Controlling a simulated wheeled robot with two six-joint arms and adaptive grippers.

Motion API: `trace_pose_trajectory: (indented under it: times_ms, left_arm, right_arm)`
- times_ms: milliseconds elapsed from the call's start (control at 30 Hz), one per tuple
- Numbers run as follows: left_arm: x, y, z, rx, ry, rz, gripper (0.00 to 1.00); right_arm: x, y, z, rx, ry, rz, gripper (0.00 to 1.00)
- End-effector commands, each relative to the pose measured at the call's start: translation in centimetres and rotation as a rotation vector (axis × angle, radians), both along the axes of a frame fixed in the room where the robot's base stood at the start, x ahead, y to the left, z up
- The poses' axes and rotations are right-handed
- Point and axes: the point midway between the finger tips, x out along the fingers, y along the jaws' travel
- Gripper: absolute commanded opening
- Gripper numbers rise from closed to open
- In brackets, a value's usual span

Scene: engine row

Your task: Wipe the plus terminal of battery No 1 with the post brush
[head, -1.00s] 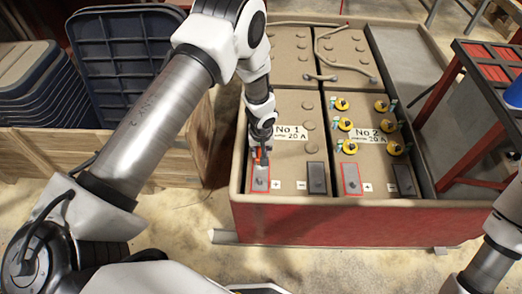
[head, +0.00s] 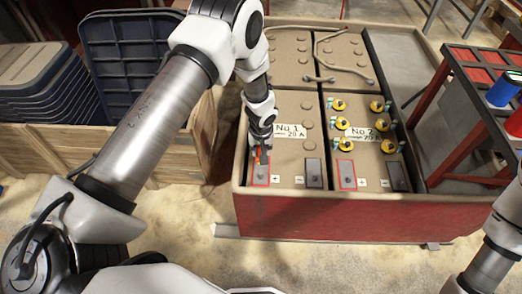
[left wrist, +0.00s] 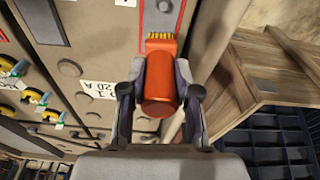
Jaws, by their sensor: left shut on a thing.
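Battery No 1 (head: 297,152) is a tan case at the near left of the red box. Its plus terminal (head: 261,175) is a grey, red-edged pad with a post at the front left corner. My left gripper (head: 262,150) is shut on the orange post brush (left wrist: 159,85) over the pad's far end. In the left wrist view the brush's yellow bristles (left wrist: 160,36) are over the pad, just short of the terminal post (left wrist: 164,6). I cannot tell whether they touch the pad. My right gripper is out of view.
The dark minus terminal (head: 314,172) is right of the plus one. Battery No 2 (head: 366,160), with yellow caps, stands beside No 1. A cable (head: 325,50) lies on the rear batteries. A red-framed stand (head: 462,110) is at right, a wooden crate (head: 170,140) at left.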

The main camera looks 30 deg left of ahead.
Motion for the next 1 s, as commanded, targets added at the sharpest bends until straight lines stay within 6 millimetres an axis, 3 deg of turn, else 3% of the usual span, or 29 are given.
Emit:
trace_pose_trajectory:
  times_ms: [267,833,933,1000]
  left_arm:
    - [0.2,0.2,2.5,0.0,-0.001,-0.002,0.0]
    - [0.2,0.2,2.6,-0.001,0.0,-0.002,0.0]
    - [0.4,0.0,2.2,0.001,-0.002,-0.009,0.0]
    - [0.8,-0.3,1.7,0.003,-0.004,-0.023,0.0]
  right_arm:
    - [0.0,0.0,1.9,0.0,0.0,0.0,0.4]
    - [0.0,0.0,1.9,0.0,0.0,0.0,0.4]
    - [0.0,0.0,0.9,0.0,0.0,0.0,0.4]
    - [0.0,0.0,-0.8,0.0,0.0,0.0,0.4]
